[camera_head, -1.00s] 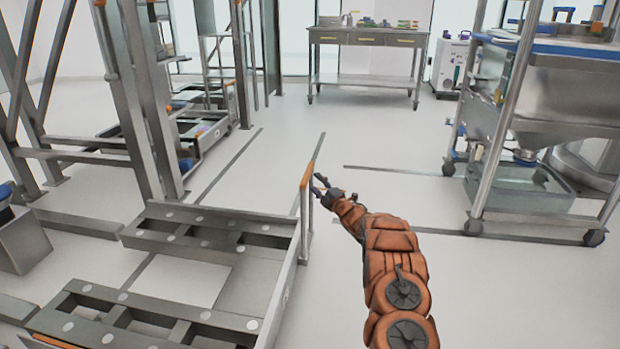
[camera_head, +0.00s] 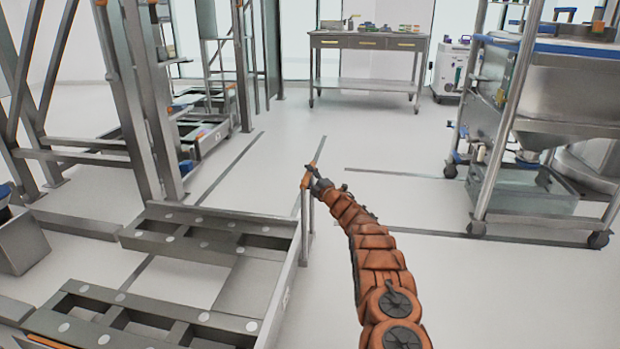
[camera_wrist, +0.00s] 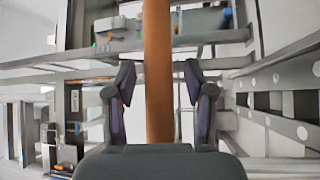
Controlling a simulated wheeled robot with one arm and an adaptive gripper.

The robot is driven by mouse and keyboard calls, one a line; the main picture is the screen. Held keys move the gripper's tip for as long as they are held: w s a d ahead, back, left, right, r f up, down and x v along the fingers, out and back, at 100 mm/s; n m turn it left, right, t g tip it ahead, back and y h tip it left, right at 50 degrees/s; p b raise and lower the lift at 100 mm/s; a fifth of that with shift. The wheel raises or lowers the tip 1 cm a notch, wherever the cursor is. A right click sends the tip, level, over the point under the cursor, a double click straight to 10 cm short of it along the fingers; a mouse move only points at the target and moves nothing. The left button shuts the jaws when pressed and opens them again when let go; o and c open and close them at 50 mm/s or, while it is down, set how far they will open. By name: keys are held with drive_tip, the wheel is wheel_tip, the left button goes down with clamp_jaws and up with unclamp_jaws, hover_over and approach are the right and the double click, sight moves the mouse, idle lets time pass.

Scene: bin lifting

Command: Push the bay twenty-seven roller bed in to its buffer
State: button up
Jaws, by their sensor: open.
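The roller bed (camera_head: 279,297) is a low grey metal frame with rollers along its rails, at the lower left of the head view. An upright handle (camera_head: 305,205) with an orange bar rises from its right side. My gripper (camera_head: 309,176) is at the top of that handle, and its fingers partly hide the bar there. In the wrist view the orange bar (camera_wrist: 158,75) runs vertically between the two dark fingers of my gripper (camera_wrist: 159,85). The fingers stand apart, with a gap on each side of the bar. Bay number markings cannot be read.
Steel rack posts (camera_head: 130,100) stand beyond the bed at left. A steel worktable (camera_head: 368,42) stands at the back. A wheeled hopper frame (camera_head: 500,130) is at right. The floor (camera_head: 400,200) between them is clear, with dark lines on it.

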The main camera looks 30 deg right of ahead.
drive_tip(key=shift+w, duration=0.2)
drive_tip(key=shift+c, duration=0.3)
clamp_jaws()
idle(0.4)
